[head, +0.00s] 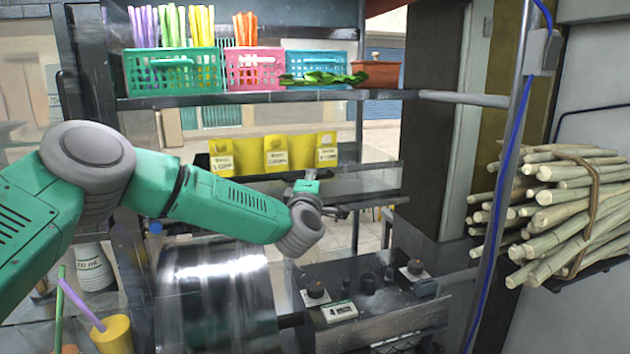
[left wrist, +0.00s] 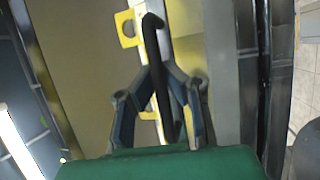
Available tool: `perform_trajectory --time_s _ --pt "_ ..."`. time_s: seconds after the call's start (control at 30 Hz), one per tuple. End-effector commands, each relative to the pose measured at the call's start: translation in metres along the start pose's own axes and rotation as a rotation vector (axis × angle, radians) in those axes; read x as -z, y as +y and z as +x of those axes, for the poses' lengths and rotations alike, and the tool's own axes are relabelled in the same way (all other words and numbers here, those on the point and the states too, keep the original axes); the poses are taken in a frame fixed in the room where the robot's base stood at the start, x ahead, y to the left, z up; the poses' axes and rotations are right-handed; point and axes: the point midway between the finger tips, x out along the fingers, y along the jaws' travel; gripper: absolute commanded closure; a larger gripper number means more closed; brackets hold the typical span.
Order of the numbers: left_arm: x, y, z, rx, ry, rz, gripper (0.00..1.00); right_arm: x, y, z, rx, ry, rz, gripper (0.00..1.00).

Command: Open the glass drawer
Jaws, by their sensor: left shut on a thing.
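My left arm reaches in from the left in the head view. Its gripper (head: 328,208) is at the glass drawer (head: 365,182), a clear panel with metal edges below the yellow labelled holders. In the left wrist view my left gripper (left wrist: 160,90) has its two fingers closed around a dark, curved bar-like handle (left wrist: 155,45). The arm and the gripper hide the left part of the drawer in the head view. How far the drawer stands open is hard to tell. My right gripper is not in view.
A shelf (head: 270,97) above holds several coloured baskets with straws. Yellow holders (head: 276,152) hang behind the gripper. A metal drum (head: 215,300) and a control panel (head: 375,285) stand below. A sugarcane bundle (head: 560,205) is at the right, behind a metal post (head: 505,160).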

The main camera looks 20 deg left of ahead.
Motion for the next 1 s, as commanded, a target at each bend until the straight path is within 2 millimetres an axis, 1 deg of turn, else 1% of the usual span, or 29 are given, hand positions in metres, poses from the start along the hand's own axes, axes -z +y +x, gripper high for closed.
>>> perform_trajectory --time_s 0.03,0.17,0.2,0.27,0.3,0.77,0.87,1.0 --pt "0.009 -0.004 0.0 0.005 0.02 0.003 1.0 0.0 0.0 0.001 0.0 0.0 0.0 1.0" --pt "0.005 -0.004 -0.005 0.007 0.021 0.005 1.0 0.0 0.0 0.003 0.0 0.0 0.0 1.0" --pt "0.004 -0.004 -0.007 0.008 0.022 0.006 0.96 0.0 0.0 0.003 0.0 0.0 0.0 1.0" --pt "0.004 -0.004 -0.007 0.008 0.021 0.008 0.75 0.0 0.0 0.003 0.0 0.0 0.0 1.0" --pt "0.003 -0.004 -0.006 0.008 0.02 0.008 0.69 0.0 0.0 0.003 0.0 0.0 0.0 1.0" --pt "-0.004 -0.002 -0.007 0.006 0.011 0.008 0.69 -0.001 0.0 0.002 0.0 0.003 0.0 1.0" --pt "-0.004 -0.002 -0.012 0.006 0.01 0.008 0.69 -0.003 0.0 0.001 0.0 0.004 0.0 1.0" --pt "-0.004 -0.003 -0.031 0.008 0.009 0.008 0.69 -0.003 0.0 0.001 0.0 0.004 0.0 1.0"
